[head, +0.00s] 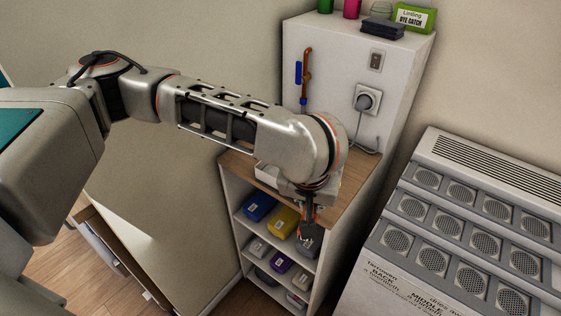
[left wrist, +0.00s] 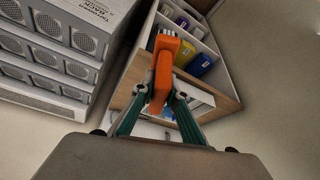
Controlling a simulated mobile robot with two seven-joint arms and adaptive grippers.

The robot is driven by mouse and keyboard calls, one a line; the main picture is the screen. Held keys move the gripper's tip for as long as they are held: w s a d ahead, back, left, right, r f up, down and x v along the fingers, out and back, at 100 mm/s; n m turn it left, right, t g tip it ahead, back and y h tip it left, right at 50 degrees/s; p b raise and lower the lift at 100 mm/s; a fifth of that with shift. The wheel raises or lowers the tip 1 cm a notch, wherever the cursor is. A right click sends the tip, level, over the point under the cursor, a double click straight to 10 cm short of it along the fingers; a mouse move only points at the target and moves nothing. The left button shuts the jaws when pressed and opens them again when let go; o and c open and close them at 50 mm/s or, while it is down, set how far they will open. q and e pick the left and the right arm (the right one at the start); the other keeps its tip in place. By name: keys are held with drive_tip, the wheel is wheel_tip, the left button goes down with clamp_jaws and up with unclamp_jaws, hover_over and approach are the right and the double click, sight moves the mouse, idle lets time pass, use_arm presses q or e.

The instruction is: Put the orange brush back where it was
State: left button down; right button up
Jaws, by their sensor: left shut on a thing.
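The orange brush (left wrist: 160,84) is between the fingers of my left gripper (left wrist: 155,105) in the left wrist view. The gripper is shut on it, and the brush points away from the wrist toward the shelf unit. In the head view my left gripper (head: 308,222) points down in front of the shelf unit (head: 238,215), near the front edge of its wooden top. The brush is mostly hidden there by my wrist and fingers. My right gripper is in neither view.
The open shelves hold a blue pack (head: 260,207), a yellow pack (head: 284,221), a purple pack (head: 281,262) and grey ones. A white cabinet (head: 335,50) with a socket (head: 367,99) stands behind. A ventilated grey unit (head: 450,230) is close on the right.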

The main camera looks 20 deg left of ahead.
use_arm(q)
drive_tip(key=w+a+r, duration=0.3)
drive_tip(key=w+r, duration=0.2)
drive_tip(key=w, duration=0.3)
drive_tip(key=w+a+r, duration=0.3)
drive_tip(key=w+r, duration=0.2)
drive_tip(key=w, duration=0.3)
drive_tip(key=w+a+r, duration=0.3)
drive_tip(key=w+a, duration=0.2)
drive_tip(key=a, duration=0.4)
drive_tip(key=w+a+r, duration=0.4)
drive_tip(key=a, duration=0.5)
drive_tip(key=shift+n, duration=0.3)
wheel_tip(320, 180, down, 20)
drive_tip(key=shift+w+f, duration=0.1)
drive_tip(key=shift+w, duration=0.05)
drive_tip(key=shift+f, duration=0.15)
drive_tip(key=c, duration=2)
unclamp_jaws()
